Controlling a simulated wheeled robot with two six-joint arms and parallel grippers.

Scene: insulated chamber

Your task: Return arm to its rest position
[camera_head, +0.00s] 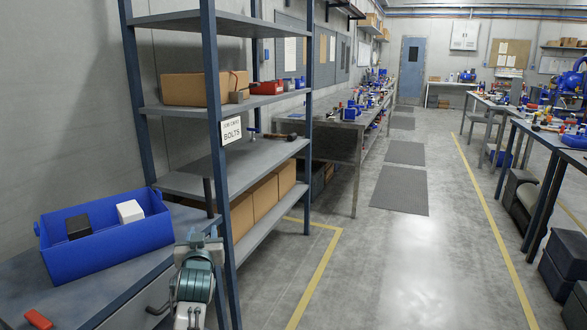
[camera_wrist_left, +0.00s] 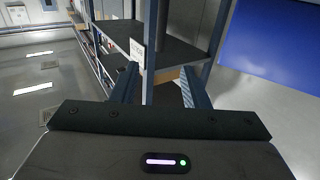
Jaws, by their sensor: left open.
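My left gripper (camera_head: 207,196) is in the lower left of the head view, in front of the shelf rack and just right of the blue bin. In the left wrist view its two fingers (camera_wrist_left: 160,80) are spread apart with nothing between them. The fingers point toward the shelf rack. In the head view the teal wrist of my left arm (camera_head: 195,275) stands above the front edge of the workbench area. My right gripper does not show in either view.
A blue bin (camera_head: 110,255) holding a black block (camera_head: 78,227) and a white block (camera_head: 130,211) sits on the bench at left. A red object (camera_head: 38,319) lies near it. The shelf rack (camera_head: 220,105) stands close by. The aisle floor (camera_head: 400,270) is clear.

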